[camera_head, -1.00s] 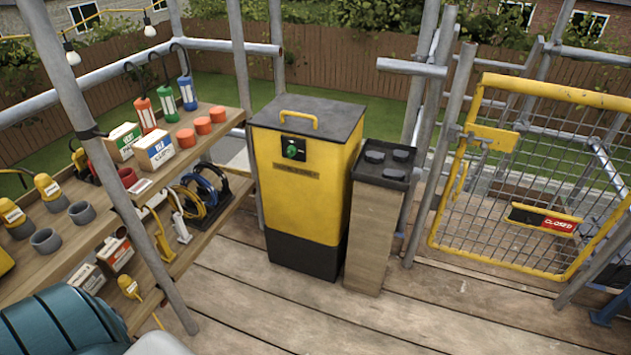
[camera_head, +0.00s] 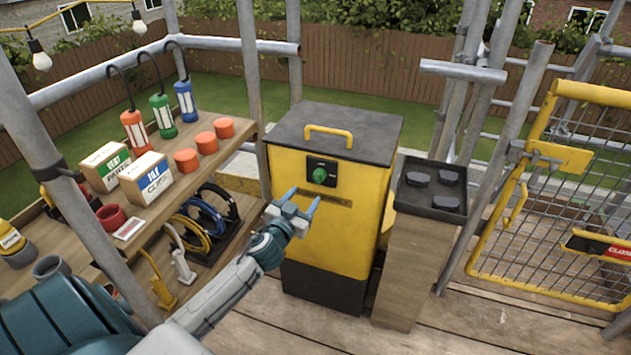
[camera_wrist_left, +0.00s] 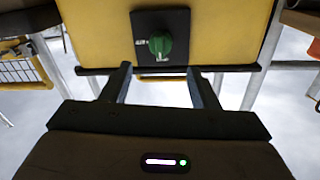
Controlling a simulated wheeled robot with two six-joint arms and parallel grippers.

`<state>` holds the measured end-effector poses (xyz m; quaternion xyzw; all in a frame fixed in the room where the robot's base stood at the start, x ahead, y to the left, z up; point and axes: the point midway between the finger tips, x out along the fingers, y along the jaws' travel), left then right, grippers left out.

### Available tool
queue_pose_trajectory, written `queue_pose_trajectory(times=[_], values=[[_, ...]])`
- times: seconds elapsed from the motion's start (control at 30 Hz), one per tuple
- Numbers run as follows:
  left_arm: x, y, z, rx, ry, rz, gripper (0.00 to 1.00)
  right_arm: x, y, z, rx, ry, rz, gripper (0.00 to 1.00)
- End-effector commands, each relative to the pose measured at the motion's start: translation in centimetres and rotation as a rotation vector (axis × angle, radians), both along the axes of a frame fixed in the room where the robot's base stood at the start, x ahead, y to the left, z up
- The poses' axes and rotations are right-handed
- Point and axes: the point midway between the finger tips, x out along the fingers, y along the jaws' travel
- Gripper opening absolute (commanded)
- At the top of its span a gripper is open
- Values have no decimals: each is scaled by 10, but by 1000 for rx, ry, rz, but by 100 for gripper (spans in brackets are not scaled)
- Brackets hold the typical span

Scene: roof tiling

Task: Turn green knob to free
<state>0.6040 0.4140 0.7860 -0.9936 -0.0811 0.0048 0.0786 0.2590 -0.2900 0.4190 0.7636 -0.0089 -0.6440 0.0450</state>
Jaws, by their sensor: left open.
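The green knob (camera_head: 320,175) sits on a black plate on the front of a yellow box (camera_head: 338,232) with a dark lid. My left gripper (camera_head: 302,199) is open and empty in front of the box, a little below and left of the knob in the head view. In the left wrist view the green knob (camera_wrist_left: 160,44) lies beyond the open fingers (camera_wrist_left: 163,80), roughly between them and apart from them. A small pale mark shows beside the knob; its lettering is too small to read. My right gripper is not seen.
A wooden post (camera_head: 408,268) with a black tray (camera_head: 431,188) stands right of the box. A shelf (camera_head: 215,155) with boxes, lamps and cables stands left. A yellow mesh gate (camera_head: 560,200) is at right. Scaffold poles surround the deck.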

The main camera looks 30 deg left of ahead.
Motion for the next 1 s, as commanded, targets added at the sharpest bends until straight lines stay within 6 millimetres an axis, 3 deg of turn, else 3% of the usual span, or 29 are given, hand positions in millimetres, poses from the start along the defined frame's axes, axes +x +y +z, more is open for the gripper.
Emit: queue_pose_trajectory(times=[0.3,0.5,0.9,0.93,1.0], values=[[53,9,3,-2,0,2,55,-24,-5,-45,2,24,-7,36],[76,12,1,-2,0,1,55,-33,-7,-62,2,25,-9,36],[83,13,0,0,2,0,55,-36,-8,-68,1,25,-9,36],[83,13,-1,0,2,0,53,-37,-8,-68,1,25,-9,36],[83,13,0,0,2,0,39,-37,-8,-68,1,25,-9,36]])
